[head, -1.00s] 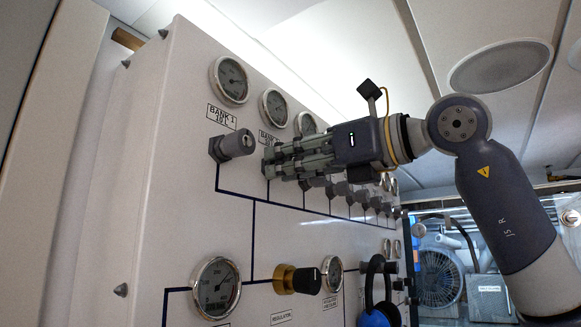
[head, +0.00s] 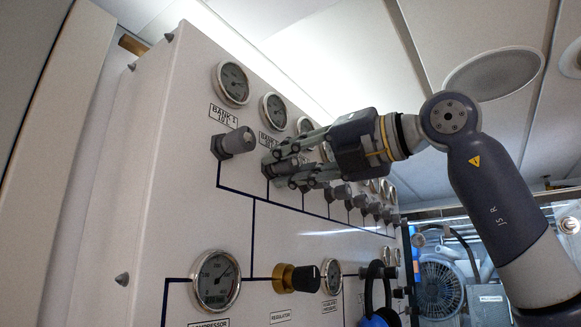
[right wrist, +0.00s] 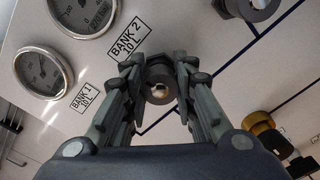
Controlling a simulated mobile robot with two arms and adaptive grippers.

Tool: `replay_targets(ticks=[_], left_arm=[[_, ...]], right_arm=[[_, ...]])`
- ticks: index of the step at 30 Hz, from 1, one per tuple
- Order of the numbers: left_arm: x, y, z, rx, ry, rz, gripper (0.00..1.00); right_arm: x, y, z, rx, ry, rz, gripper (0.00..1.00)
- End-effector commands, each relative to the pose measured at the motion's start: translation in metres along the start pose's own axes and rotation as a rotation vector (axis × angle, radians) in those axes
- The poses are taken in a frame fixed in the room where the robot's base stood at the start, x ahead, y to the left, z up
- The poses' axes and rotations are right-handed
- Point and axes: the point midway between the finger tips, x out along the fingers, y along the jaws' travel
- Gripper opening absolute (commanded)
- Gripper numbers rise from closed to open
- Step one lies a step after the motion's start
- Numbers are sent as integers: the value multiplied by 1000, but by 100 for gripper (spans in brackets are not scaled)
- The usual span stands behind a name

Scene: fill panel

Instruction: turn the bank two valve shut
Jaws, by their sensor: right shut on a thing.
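The bank two valve (right wrist: 160,90) is a round, dark grey knob seen end-on between my right gripper's fingers in the right wrist view, just below the BANK 2 label (right wrist: 128,44). My right gripper (right wrist: 160,80) is shut on this knob, with a finger on either side. In the head view, my right gripper (head: 277,170) reaches in from the right to the panel, and its fingers hide most of the knob. The bank one valve (head: 236,142) stands free to its left. My left gripper is not in view.
The white panel (head: 170,200) carries gauges (head: 231,83) above the valves and a row of several more valves (head: 360,203) to the right. Below are a brass regulator (head: 297,278) and a large gauge (head: 216,279). A fan (head: 440,285) stands at the right.

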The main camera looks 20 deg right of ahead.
Motion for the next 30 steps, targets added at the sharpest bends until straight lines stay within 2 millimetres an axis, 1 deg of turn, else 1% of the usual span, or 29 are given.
replay_targets(ticks=[9, 24, 25, 26, 27, 28, 30], left_arm=[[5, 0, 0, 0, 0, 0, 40], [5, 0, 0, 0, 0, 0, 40], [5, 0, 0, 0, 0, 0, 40], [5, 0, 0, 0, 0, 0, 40], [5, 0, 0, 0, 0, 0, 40], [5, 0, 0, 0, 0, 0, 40], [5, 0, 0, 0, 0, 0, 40]], right_arm=[[1, 0, -1, 110, 2, 0, 2], [0, 0, 0, 129, 1, 0, 2], [0, 0, 0, 129, 1, 0, 28], [0, 0, 0, 129, 1, 0, 34], [0, 0, 0, 129, 1, 0, 44], [0, 0, 0, 129, 1, 0, 47], [0, 0, 0, 128, 1, 0, 47]])
